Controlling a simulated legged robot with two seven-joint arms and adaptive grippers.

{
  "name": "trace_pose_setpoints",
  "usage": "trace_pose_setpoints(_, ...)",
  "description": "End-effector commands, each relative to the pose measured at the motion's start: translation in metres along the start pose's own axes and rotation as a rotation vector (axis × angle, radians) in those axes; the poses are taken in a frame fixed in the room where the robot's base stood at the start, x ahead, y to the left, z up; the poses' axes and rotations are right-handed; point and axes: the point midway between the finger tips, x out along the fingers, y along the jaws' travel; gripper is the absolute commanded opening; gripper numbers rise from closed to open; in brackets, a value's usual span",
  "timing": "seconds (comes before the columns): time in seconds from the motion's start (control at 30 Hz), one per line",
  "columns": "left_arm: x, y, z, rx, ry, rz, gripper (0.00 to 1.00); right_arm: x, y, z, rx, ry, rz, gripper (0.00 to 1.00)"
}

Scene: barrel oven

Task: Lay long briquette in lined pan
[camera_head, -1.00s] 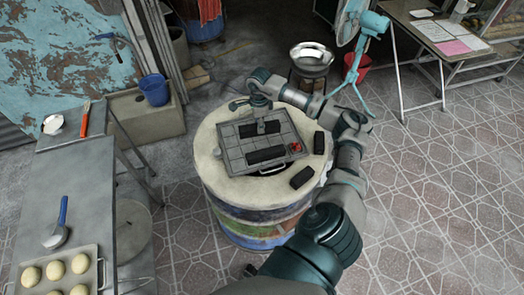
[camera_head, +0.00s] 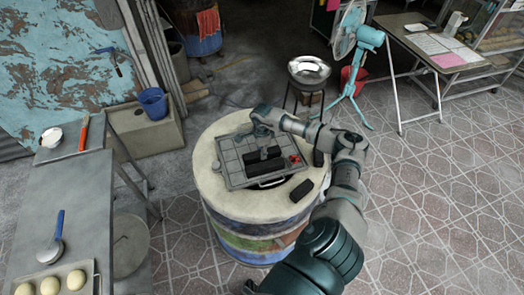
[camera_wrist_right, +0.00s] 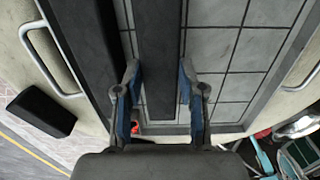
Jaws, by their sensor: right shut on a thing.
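A shallow pan (camera_head: 231,165) lined with grey square tiles lies on the barrel top; metal handles show on its sides. My right gripper (camera_head: 265,143) is over the pan. In the right wrist view it (camera_wrist_right: 160,88) is shut on a long black briquette (camera_wrist_right: 158,45), one finger on each side. The held briquette is roughly parallel to the pan's long side. Another long black briquette (camera_wrist_right: 83,45) lies beside it, along the pan's edge; it also shows in the head view (camera_head: 268,165). Whether the held briquette touches the tiles, I cannot tell. My left gripper is not in view.
Black briquettes lie on the barrel top (camera_head: 222,203) beside the pan, one in front (camera_head: 302,190) and one at right (camera_head: 319,157). A small red thing (camera_head: 295,159) sits at the pan's right end. A metal table (camera_head: 75,200) stands at left, a fan (camera_head: 348,32) behind.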

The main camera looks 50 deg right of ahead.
Motion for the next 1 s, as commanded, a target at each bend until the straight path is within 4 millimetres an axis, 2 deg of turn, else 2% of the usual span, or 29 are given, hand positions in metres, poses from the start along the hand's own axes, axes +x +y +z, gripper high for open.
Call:
trace_pose_setpoints(0.1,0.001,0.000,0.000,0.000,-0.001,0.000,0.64,0.001,0.000,0.000,0.000,0.000,-0.001,0.17)
trace_pose_setpoints(0.13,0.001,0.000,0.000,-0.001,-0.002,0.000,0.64,0.001,0.000,0.000,0.000,0.000,0.000,0.44)
trace_pose_setpoints(0.17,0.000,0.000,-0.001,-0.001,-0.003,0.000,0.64,0.001,0.000,0.000,0.000,0.000,0.000,0.50)
trace_pose_setpoints(0.47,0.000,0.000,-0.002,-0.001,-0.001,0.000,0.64,0.000,0.000,-0.001,0.000,0.000,0.000,0.50)
trace_pose_setpoints(0.57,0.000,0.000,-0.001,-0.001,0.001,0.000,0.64,-0.006,-0.001,-0.001,0.000,-0.002,-0.002,0.50)
trace_pose_setpoints(0.67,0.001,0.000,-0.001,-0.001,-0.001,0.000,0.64,-0.022,-0.001,-0.001,0.000,0.000,-0.003,0.50)
trace_pose_setpoints(1.0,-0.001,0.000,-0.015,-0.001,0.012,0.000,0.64,-0.096,-0.001,0.000,0.000,-0.002,-0.003,0.50)
